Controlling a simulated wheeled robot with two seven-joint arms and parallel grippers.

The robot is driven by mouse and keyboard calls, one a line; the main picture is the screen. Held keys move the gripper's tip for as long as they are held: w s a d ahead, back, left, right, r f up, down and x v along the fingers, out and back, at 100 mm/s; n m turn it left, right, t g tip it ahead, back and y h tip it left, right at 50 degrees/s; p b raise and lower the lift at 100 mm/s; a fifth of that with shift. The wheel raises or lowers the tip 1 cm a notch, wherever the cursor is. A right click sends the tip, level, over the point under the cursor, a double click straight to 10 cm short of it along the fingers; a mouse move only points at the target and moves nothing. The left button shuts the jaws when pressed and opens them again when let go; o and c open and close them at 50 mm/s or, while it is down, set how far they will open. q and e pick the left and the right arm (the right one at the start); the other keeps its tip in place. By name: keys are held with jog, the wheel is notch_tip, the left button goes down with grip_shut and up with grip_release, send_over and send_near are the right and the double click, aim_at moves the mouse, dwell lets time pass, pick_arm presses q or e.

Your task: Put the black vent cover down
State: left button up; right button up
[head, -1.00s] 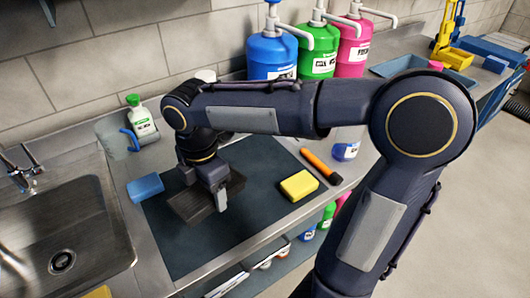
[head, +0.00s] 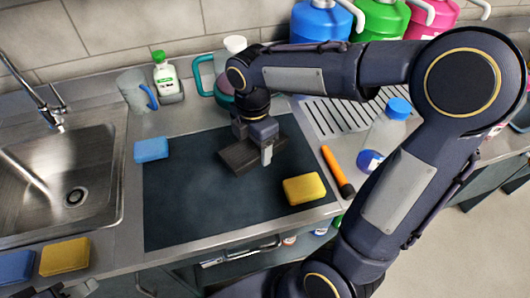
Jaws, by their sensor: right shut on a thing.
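The black vent cover (head: 238,157) is a flat dark piece over the right half of the dark mat (head: 190,215). My right gripper (head: 262,152) comes down on it from above and is shut on its right part. The cover looks slightly tilted and is at or just above the mat; I cannot tell whether it touches. My left gripper does not show.
A yellow sponge (head: 304,188) and an orange-handled tool (head: 335,168) lie to the right. A blue sponge (head: 152,149) lies at the mat's left edge, beside the sink (head: 75,190). A clear blue-capped bottle (head: 385,130) stands at right. The mat's front and left are clear.

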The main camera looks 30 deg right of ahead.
jog(key=d+f, duration=0.1)
jog(key=w+d+f, duration=0.1)
jog(key=f, duration=0.1)
jog(key=w+d+f, duration=0.1)
jog(key=f, duration=0.1)
jog(key=shift+d, duration=0.15)
jog(key=shift+d+f, duration=0.2)
jog(key=shift+f, duration=1.55)
jog(key=shift+f, duration=0.2)
jog(key=o, duration=1.2)
jog(key=shift+c, duration=0.2)
